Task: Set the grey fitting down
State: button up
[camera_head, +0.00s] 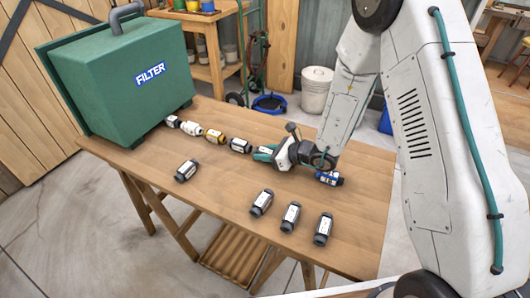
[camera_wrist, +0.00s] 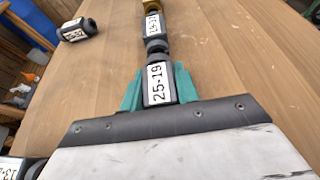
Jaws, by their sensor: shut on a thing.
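My gripper (camera_wrist: 158,88) is shut on a dark grey fitting with a white label reading 25-19 (camera_wrist: 158,82). One green finger lies on each side of it. The held fitting is low over the table, in line with another dark grey fitting (camera_wrist: 153,27); their ends meet or nearly meet, and I cannot tell which. In the head view my gripper (camera_head: 266,153) hides most of the held fitting, and the neighbouring grey fitting (camera_head: 240,146) sits just left of it. I cannot tell whether the held fitting touches the wooden table (camera_head: 215,190).
The row continues left with a yellow fitting (camera_head: 214,135) and white ones (camera_head: 191,128) to the green FILTER box (camera_head: 125,85). A blue fitting (camera_head: 328,178) lies right of my gripper. Loose fittings (camera_head: 186,171), (camera_head: 289,217) lie towards the front, with bare wood between.

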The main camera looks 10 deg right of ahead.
jog(key=o, duration=1)
jog(key=shift+f, duration=0.1)
jog(key=shift+c, duration=0.2)
